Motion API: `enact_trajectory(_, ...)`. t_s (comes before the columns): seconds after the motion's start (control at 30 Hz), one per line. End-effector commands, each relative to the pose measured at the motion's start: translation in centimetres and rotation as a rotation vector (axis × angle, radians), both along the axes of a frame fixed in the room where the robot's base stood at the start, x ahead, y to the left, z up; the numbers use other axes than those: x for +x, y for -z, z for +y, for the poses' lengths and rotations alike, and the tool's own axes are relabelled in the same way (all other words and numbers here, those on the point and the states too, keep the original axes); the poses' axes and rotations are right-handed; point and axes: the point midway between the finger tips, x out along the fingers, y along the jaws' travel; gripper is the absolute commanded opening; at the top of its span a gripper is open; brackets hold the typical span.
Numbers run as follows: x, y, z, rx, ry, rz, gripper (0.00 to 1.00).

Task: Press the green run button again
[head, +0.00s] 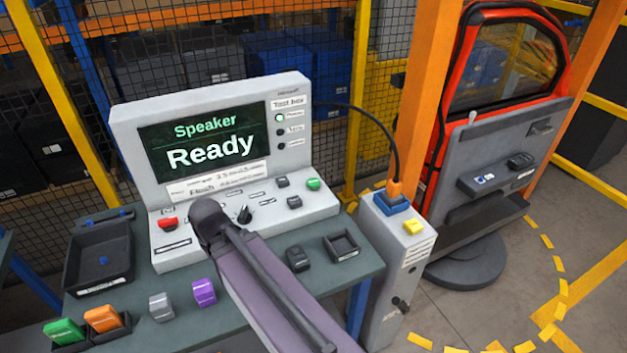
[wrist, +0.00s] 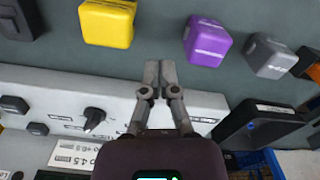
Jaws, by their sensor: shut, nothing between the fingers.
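The green button (head: 313,183) sits at the right of the white console's sloped panel (head: 325,204), with nothing touching it in the head view. The console screen (head: 205,141) reads "Speaker Ready", and a small lamp (head: 280,118) beside it glows green. My gripper (wrist: 160,75) is shut and empty in the wrist view, over the table's front strip and the console's lower edge. In the head view my arm crosses the console's middle and hides the gripper. I cannot make out the green button in the wrist view.
A red button (head: 168,223) and a dark knob (head: 244,214) are on the panel. Purple (head: 204,292) and grey (head: 161,306) blocks stand on the table, with a yellow block (wrist: 107,22) in the wrist view. A black tray (head: 98,250) lies left; a post (head: 395,270) stands right.

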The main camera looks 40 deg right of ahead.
Motion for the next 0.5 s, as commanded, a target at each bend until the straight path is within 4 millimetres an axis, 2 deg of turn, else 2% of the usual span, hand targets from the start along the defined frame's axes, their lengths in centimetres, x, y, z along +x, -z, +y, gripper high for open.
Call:
enact_trajectory(0.37, 0.11, -0.01, -0.08, 0.001, 0.001, -0.001, 0.00)
enact_trajectory(0.5, 0.75, -0.02, -0.52, 0.015, 0.007, -0.007, 0.00)
